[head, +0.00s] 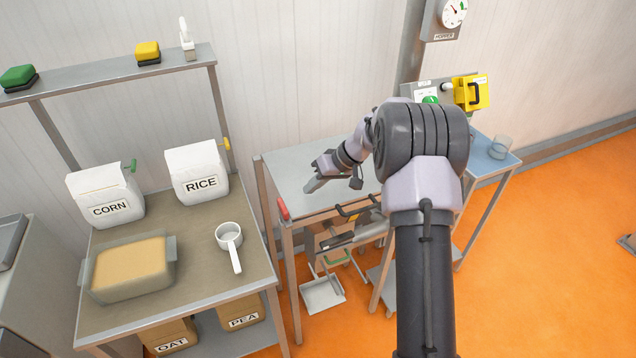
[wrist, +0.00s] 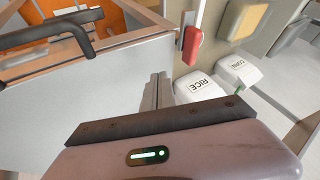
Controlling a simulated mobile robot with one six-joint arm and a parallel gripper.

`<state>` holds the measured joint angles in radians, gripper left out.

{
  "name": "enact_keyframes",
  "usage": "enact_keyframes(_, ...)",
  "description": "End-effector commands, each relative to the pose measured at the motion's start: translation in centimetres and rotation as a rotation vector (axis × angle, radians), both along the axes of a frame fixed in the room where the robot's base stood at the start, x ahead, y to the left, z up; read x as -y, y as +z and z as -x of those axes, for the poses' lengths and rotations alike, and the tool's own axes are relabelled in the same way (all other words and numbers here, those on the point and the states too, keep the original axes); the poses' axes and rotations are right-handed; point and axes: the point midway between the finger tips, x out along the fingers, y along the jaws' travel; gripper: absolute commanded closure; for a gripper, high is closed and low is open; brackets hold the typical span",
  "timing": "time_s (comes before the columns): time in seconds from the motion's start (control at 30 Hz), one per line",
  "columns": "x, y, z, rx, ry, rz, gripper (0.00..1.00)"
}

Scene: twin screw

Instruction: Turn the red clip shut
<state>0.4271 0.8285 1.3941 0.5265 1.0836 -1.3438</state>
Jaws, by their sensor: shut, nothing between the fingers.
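The red clip (head: 283,208) is a small red piece at the left edge of the grey metal table (head: 330,200). In the wrist view the red clip (wrist: 194,46) sits beside a grey metal piece, near the upper middle; I cannot tell how far it is turned. My gripper (head: 313,186) is over the table top, to the right of and above the red clip in the head view, apart from it. In the wrist view the fingers (wrist: 158,82) are together and empty, pointing up the picture, below and left of the clip.
A gap lies between the tables. A dark handle (wrist: 60,36) is near my gripper.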

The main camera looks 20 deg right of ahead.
Motion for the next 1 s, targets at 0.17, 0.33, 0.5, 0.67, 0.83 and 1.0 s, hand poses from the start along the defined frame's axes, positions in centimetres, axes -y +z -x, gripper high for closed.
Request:
enact_keyframes(0.17,-1.9,-3.3,-1.4,-0.001,0.003,0.000,1.00)
enact_keyframes(0.33,-4.5,-2.9,-1.3,0.001,0.002,0.001,1.00)
enact_keyframes(0.5,-5.6,-2.8,-1.3,0.001,-0.001,0.001,1.00)
enact_keyframes(0.67,-5.6,-2.7,-1.3,0.001,-0.001,0.001,1.00)
enact_keyframes(0.83,-5.6,-2.7,-1.3,0.000,0.001,0.000,1.00)
enact_keyframes(1.0,-5.1,-2.7,-1.3,0.000,0.017,0.001,1.00)
